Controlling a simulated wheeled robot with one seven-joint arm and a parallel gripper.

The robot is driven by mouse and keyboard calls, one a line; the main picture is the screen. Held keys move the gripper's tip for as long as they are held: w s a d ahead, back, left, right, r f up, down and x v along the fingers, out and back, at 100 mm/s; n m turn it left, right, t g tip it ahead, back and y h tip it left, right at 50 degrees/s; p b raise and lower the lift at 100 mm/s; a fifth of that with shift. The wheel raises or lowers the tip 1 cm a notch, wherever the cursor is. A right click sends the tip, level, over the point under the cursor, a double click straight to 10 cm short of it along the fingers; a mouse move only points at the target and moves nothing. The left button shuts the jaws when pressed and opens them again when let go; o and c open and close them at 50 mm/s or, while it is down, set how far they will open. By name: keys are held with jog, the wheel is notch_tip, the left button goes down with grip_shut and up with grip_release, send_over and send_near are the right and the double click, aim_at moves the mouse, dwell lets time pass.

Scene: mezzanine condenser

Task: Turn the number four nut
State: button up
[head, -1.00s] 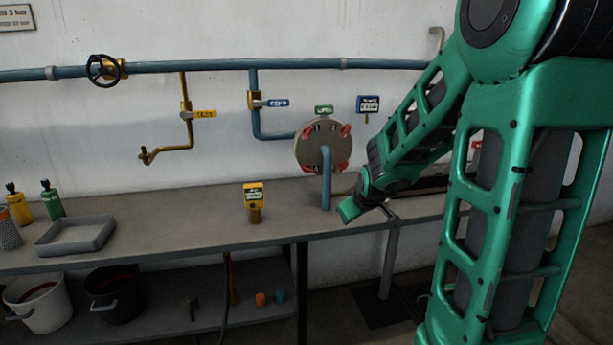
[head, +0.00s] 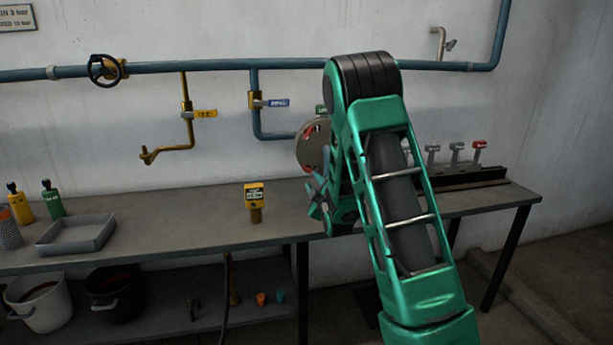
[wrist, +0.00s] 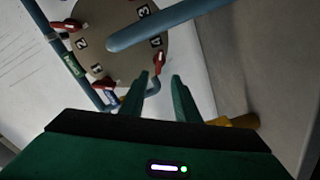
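The round grey-brown plate (head: 304,146) is partly hidden behind my arm in the head view. In the wrist view the plate (wrist: 118,45) carries red nuts beside small number labels. One nut (wrist: 72,25) is at its left edge, one (wrist: 105,83) at its lower edge, and one (wrist: 157,67) at its right, beside my left fingertip. In the head view my gripper (head: 320,206) is above the bench in front of the plate.
A blue pipe (wrist: 170,24) crosses in front of the plate. A yellow gauge (head: 254,196) stands on the bench (head: 180,215) left of my gripper. A grey tray (head: 76,234) and bottles are farther left.

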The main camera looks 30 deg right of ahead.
aim_at(308, 171)
jog(key=x, duration=0.9)
grip_shut()
